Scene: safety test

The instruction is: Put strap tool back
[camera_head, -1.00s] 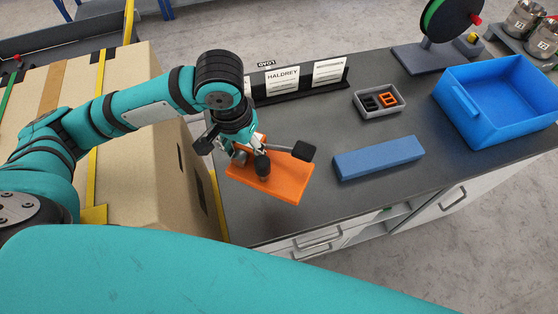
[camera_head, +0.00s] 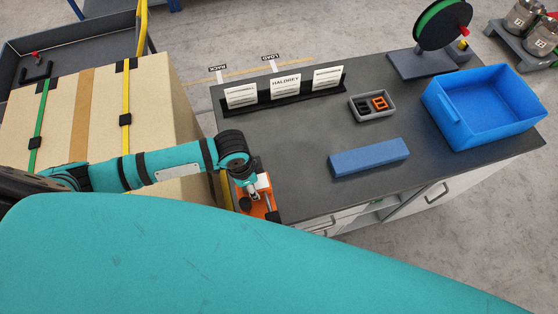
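My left arm comes in from the left, and its gripper (camera_head: 258,206) points down at the table's near left corner. An orange flat piece (camera_head: 262,209) shows under and around the gripper's dark fingers. Its lower part is hidden behind a large teal surface of my own body. I cannot tell whether the fingers grip this piece or only hover over it. No separate strap tool can be made out clearly. My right gripper is not in view.
The dark worktop (camera_head: 300,130) holds a blue block (camera_head: 369,157), a small grey tray (camera_head: 373,115), a blue bin (camera_head: 445,124), a card rack (camera_head: 284,101) and a green reel (camera_head: 441,24). A strapped carton (camera_head: 155,105) stands left. The worktop's middle is clear.

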